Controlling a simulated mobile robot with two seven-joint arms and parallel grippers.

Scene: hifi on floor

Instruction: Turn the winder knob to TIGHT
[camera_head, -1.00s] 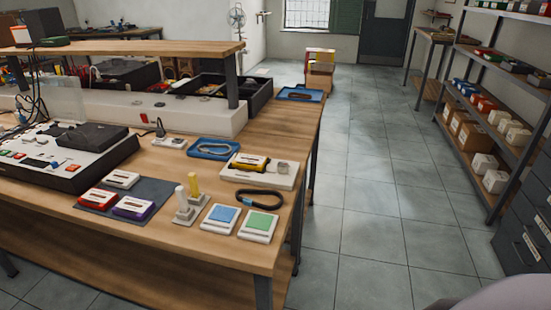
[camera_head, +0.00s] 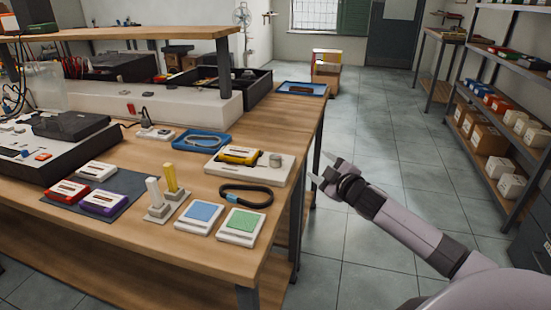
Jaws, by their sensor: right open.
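A grey round knob (camera_head: 275,160), which looks like the winder knob, stands at the right end of a white board (camera_head: 262,176) near the table's right edge. A yellow and dark block (camera_head: 239,156) lies on the same board, left of the knob. Any TIGHT marking is too small to read. My right gripper (camera_head: 326,170) is open and empty, out past the table's right edge. It is to the right of the knob and apart from it. My left gripper does not show.
A black strap loop (camera_head: 247,194) lies in front of the board, with a blue-topped pad (camera_head: 202,212) and a green-topped pad (camera_head: 244,222). A blue tray (camera_head: 202,148) is to the left. The floor right of the table (camera_head: 360,240) is clear.

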